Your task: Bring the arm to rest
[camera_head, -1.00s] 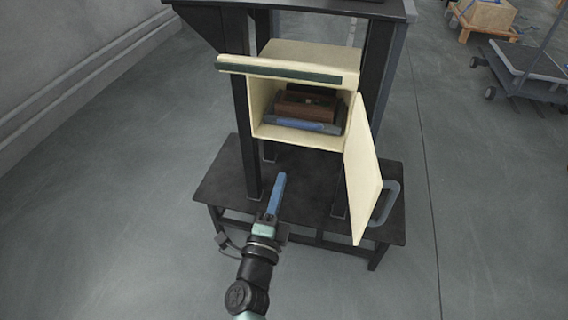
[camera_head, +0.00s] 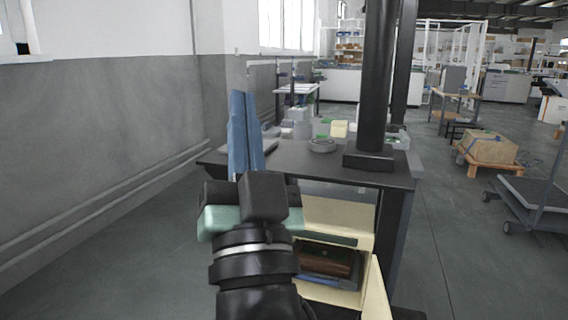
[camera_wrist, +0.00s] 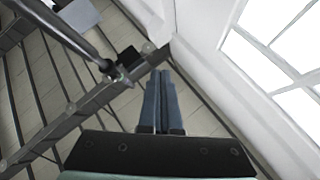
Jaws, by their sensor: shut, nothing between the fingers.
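My gripper (camera_head: 243,105) is raised in front of the dark table in the head view, with its blue fingers pointing up. The fingers are together and hold nothing. In the wrist view my gripper (camera_wrist: 161,80) shows its two blue fingers side by side, with the wall, ceiling and window beyond them. My dark arm links rise from the bottom of the head view and partly cover the cream cabinet and the table front.
The cream cabinet (camera_head: 337,215) under the table stands open, with a brown object (camera_head: 322,262) inside. The black tabletop (camera_head: 300,158) carries a round grey object (camera_head: 321,145) and a thick black column (camera_head: 374,80). A cart (camera_head: 530,200) and a crate on a pallet (camera_head: 488,148) stand right.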

